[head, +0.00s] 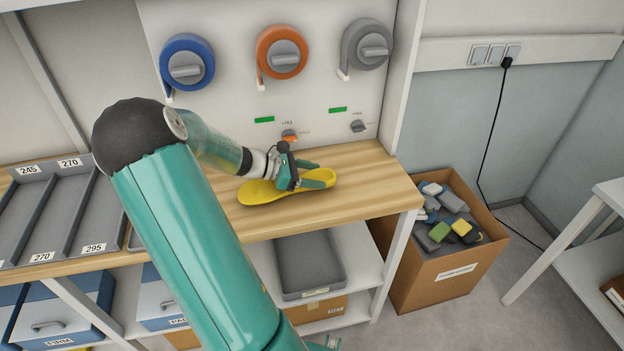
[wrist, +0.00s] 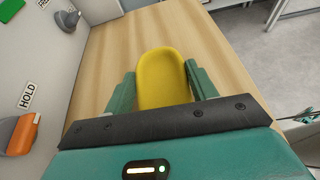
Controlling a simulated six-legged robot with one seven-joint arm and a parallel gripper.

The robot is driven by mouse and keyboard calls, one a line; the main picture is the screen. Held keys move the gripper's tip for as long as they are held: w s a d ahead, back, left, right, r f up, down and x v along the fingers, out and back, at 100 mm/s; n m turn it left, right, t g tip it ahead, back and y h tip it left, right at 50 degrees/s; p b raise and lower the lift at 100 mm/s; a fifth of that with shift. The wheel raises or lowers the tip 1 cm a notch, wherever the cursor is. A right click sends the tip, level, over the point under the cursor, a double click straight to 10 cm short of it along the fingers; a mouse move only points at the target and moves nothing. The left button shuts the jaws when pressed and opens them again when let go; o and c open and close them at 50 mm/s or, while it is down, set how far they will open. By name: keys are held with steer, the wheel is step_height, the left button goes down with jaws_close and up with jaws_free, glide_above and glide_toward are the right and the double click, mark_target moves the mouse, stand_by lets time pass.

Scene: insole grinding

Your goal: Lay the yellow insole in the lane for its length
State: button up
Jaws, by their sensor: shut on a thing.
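The yellow insole (head: 262,192) is over the wooden bench top, to the right of my arm. My gripper (head: 318,174) has its green fingers at the insole's two sides and is shut on it. In the wrist view the rounded end of the insole (wrist: 163,72) shows between the fingers. I cannot tell whether the insole touches the bench. The grey lane tray (head: 42,212) is at the far left, with labels 245, 270, 270 and 295. My arm hides its right part. I cannot read a length on the insole.
Blue, orange and grey tape-like wheels (head: 282,52) are on the panel behind the bench. An orange knob (head: 289,136) and a grey knob (head: 358,126) sit below. A cardboard box (head: 440,270) of blocks stands right of the bench. The bench (head: 375,180) is clear right of the insole.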

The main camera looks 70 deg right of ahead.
mark_target(271, 186)
steer(key=shift+a+f, duration=0.1)
steer(key=shift+f, duration=0.7)
steer(key=shift+f, duration=0.1)
steer(key=o, duration=1.1)
steer(key=shift+c, duration=0.2)
steer(key=shift+w, duration=0.1)
steer(key=v, duration=1)
steer(key=shift+w+a, duration=0.1)
steer(key=shift+w, duration=0.2)
steer(key=shift+w+a+r, duration=0.3)
steer(key=shift+w+r, duration=0.1)
steer(key=shift+w, duration=0.1)
